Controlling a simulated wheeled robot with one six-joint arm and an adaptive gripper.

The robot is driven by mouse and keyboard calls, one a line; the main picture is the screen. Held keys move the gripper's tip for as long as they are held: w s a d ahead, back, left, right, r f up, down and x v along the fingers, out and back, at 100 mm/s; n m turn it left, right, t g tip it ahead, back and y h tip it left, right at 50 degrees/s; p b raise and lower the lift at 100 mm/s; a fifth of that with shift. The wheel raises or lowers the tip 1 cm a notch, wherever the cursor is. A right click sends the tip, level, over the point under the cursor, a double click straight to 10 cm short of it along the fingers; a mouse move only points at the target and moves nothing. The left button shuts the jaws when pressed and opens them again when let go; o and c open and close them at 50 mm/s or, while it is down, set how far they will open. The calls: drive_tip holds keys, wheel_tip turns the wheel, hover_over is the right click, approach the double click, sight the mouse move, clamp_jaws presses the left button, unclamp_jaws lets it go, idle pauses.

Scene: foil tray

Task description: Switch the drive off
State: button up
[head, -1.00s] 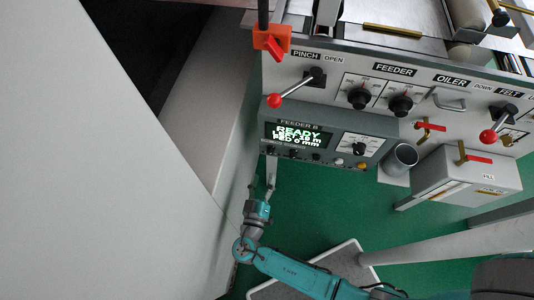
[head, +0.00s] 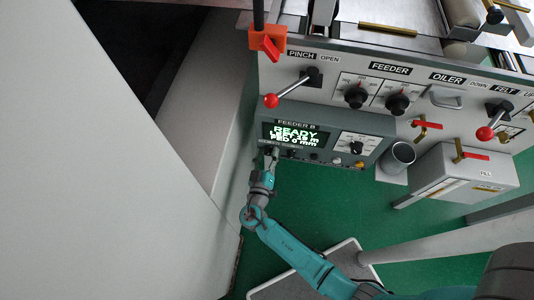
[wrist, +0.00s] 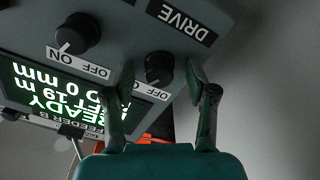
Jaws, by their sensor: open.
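The drive switch is a black rotary knob (wrist: 159,68) beside the DRIVE label (wrist: 182,22), which appears upside down in the wrist view. A pale mark on the knob faces a nearby OFF label (wrist: 157,93); I cannot tell its setting for certain. My gripper (wrist: 160,84) is open, with one finger on each side of the knob. Whether the fingers touch it is unclear. In the head view my gripper (head: 268,150) is at the lower left of the FEEDER B box (head: 375,125), covering the knob there. The box's screen (head: 295,134) reads READY.
A second black knob (wrist: 78,33) with ON and OFF labels sits close to the left finger. Above the box is the red-tipped PINCH lever (head: 271,101). A grey cup (head: 398,157) stands to its right. Green floor (head: 340,205) lies open below.

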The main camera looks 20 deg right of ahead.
clamp_jaws()
drive_tip(key=shift+n, duration=0.4)
drive_tip(key=n, duration=1.1)
drive_tip(key=shift+a+f, duration=0.1)
idle(0.5)
unclamp_jaws()
